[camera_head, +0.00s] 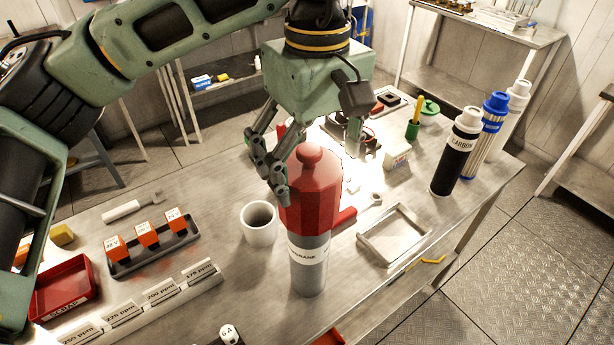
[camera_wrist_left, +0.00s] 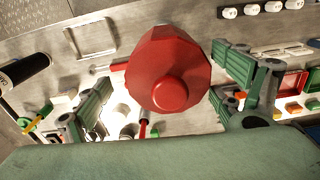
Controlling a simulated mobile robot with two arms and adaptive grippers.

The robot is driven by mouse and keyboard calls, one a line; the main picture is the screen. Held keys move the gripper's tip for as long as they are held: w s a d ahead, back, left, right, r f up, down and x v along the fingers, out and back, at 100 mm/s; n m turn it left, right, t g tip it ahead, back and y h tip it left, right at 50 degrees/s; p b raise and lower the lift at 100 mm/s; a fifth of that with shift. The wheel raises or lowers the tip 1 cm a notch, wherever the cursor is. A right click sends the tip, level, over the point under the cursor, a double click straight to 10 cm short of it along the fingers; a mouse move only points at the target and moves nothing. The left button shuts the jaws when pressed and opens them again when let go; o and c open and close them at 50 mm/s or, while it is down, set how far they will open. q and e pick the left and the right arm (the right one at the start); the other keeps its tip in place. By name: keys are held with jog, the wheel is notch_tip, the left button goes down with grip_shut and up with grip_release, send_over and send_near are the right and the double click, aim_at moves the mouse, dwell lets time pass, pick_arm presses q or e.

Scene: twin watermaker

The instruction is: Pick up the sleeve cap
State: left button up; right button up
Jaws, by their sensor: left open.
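The sleeve cap (camera_head: 309,190) is red and faceted with a round knob on top. It sits on an upright grey cylinder (camera_head: 308,268) with a white label on the workbench. In the left wrist view the cap (camera_wrist_left: 168,70) is seen from above, its knob facing the camera. My left gripper (camera_head: 315,165) is open, pointing down close to the cap. In the left wrist view its fingers (camera_wrist_left: 165,78) stand on either side of the cap with gaps showing; I see no grip. My right gripper is in neither view.
A white cup (camera_head: 258,223) stands just left of the cylinder. A rectangular metal frame (camera_head: 394,235) lies to the right. A black carbon cartridge (camera_head: 455,152) stands beyond it. A dark tray (camera_head: 152,254) with orange blocks and a red scrap bin (camera_head: 64,290) are at left.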

pick_arm(q)
jog(key=f, duration=0.1)
jog(key=f+p, duration=0.1)
jog(key=f, duration=0.3)
jog(key=shift+s+a+f+p, duration=0.1)
jog(key=shift+s+a+p, duration=0.15)
jog(key=shift+p, duration=0.1)
jog(key=shift+c, duration=0.4)
jog(key=c, duration=1.1)
